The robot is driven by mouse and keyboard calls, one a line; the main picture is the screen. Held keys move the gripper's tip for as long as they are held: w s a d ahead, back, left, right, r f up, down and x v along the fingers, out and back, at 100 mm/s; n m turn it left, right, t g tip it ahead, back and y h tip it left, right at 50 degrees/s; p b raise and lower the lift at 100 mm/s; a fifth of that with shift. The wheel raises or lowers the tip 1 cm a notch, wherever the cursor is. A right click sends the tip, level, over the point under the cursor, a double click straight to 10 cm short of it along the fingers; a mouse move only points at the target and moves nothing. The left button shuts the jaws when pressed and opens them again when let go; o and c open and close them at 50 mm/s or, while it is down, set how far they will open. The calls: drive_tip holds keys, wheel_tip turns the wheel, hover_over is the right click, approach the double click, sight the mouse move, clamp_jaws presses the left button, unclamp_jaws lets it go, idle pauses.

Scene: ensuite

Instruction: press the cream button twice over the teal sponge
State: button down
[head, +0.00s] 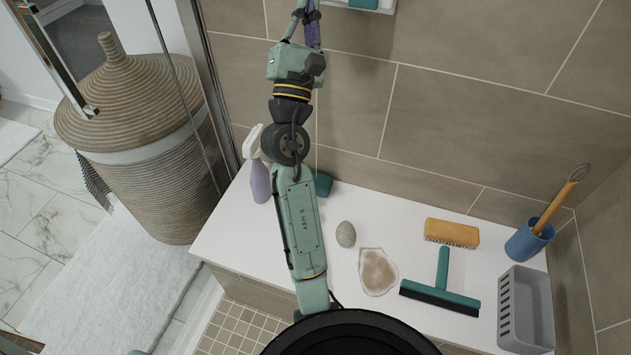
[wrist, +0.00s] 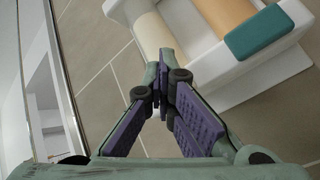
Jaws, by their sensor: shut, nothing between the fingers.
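The teal sponge (head: 322,185) lies on the white bench at the wall, partly hidden behind my arm. A white wall dispenser (head: 383,9) is cut off by the top edge in the head view. In the wrist view the dispenser (wrist: 232,75) shows a cream cylinder (wrist: 153,35), an orange cylinder and a teal block on its front (wrist: 258,31).
On the bench (head: 235,235) are a spray bottle (head: 260,178), stone (head: 346,234), brownish puddle (head: 378,271), brush (head: 452,233), squeegee (head: 441,285), blue cup (head: 529,242) and grey basket (head: 525,310). A glass panel and wicker hamper (head: 150,135) stand left.

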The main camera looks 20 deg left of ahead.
drive_tip(key=shift+w, duration=0.3)
drive_tip(key=shift+s, duration=0.1)
drive_tip(key=shift+s+f, duration=0.15)
idle(0.4)
drive_tip(key=s+p, duration=0.1)
drive_tip(key=s, duration=0.5)
drive_tip(key=shift+s+a, duration=0.1)
drive_tip(key=shift+a, duration=0.05)
idle(0.8)
